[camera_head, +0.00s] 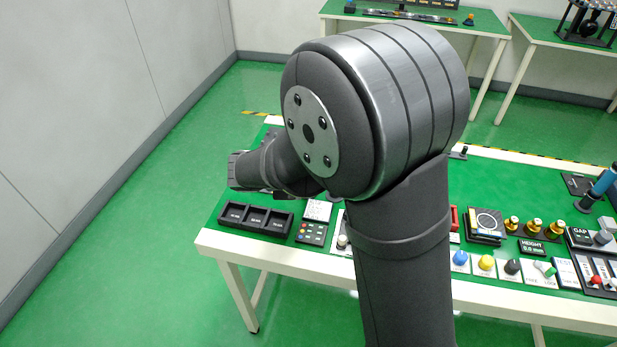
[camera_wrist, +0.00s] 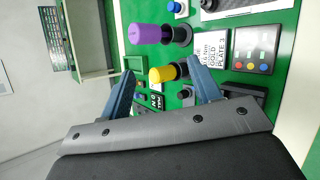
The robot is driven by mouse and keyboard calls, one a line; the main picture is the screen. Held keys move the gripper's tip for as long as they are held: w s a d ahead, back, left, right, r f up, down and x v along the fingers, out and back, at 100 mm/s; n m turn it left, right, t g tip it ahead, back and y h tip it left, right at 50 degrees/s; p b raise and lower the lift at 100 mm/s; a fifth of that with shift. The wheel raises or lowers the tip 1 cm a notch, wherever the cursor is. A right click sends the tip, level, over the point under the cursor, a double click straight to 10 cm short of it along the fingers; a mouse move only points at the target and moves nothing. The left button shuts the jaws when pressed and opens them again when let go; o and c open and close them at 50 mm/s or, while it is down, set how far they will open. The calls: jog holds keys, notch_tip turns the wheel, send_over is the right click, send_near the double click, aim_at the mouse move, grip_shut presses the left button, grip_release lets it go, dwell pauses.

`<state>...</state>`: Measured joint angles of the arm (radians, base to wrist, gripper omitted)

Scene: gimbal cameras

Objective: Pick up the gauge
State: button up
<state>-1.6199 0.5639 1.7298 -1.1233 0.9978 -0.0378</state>
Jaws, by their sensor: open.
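In the wrist view a yellow cylinder (camera_wrist: 161,74) with a dark collar and a purple cylinder (camera_wrist: 144,34) with a dark collar stand on the green table top. I cannot tell for certain which object is the gauge. My gripper (camera_wrist: 161,70) is open, with its two blue-grey fingers apart. The yellow cylinder appears between the fingertips in the picture; I see no contact, and the depth gap is unclear. In the head view my arm covers the middle of the table, and my gripper's fingers are hidden.
A white label plate (camera_wrist: 213,50) and a button pad (camera_wrist: 253,52) lie right of the cylinders in the wrist view. In the head view a black three-bin tray (camera_head: 255,219) is at the table's left front. Coloured knobs (camera_head: 486,263) and brass parts (camera_head: 533,226) crowd the right.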

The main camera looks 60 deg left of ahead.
jog(key=s+a+f+n+t+y, duration=0.1)
jog(key=s+f+n+y, duration=0.4)
jog(key=n, duration=1)
jog(key=x, duration=1.1)
jog(key=r+x, duration=0.1)
jog(key=x, duration=0.5)
jog(key=shift+w+a+f, duration=0.15)
jog(key=shift+w+a, duration=0.05)
jog(key=shift+a, duration=0.35)
jog(key=c, duration=1.1)
notch_tip(320, 180, up, 18)
